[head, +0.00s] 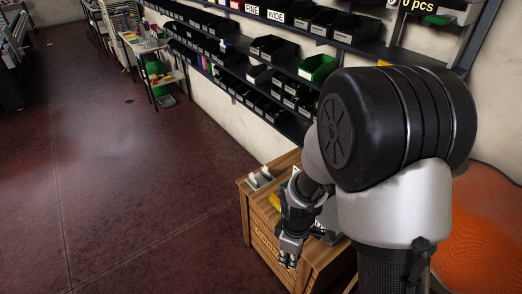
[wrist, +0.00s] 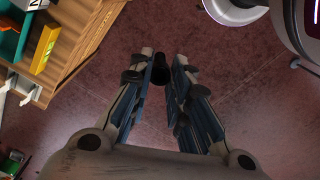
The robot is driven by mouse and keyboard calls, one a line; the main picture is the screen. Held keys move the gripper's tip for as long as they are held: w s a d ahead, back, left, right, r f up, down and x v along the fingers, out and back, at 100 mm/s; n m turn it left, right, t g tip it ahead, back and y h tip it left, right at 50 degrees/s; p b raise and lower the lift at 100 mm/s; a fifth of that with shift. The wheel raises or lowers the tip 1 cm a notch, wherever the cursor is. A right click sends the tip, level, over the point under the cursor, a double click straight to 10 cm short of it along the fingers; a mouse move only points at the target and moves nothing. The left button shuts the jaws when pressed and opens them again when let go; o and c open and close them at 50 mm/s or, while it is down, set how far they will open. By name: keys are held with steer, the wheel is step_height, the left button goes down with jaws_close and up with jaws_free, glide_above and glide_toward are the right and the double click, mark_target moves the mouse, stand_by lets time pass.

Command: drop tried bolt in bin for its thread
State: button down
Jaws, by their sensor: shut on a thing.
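My gripper (head: 290,252) points down beside the front edge of the wooden table in the head view. In the wrist view my gripper (wrist: 161,68) is shut on a small dark piece, the bolt (wrist: 160,72), held between the fingertips over the floor. Its thread cannot be made out. In the head view, the labels FINE (head: 252,9) and WIDE (head: 276,16) stand on the upper wall shelf, among rows of black bins. The bolt is too small to tell in the head view.
The wooden table (head: 258,232) bears a small tray with white pieces (head: 260,179) and a yellow block (wrist: 45,45). A green bin (head: 318,67) sits on the shelf. An orange round thing (head: 482,240) is at right. The floor at left is clear.

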steer(key=w+d+r+m, duration=0.5)
steer(key=r+m, duration=0.1)
steer(key=m, duration=0.6)
steer(key=shift+w+d+r+m, duration=0.3)
steer(key=shift+w+d+m, duration=0.05)
steer(key=shift+d+m, duration=0.05)
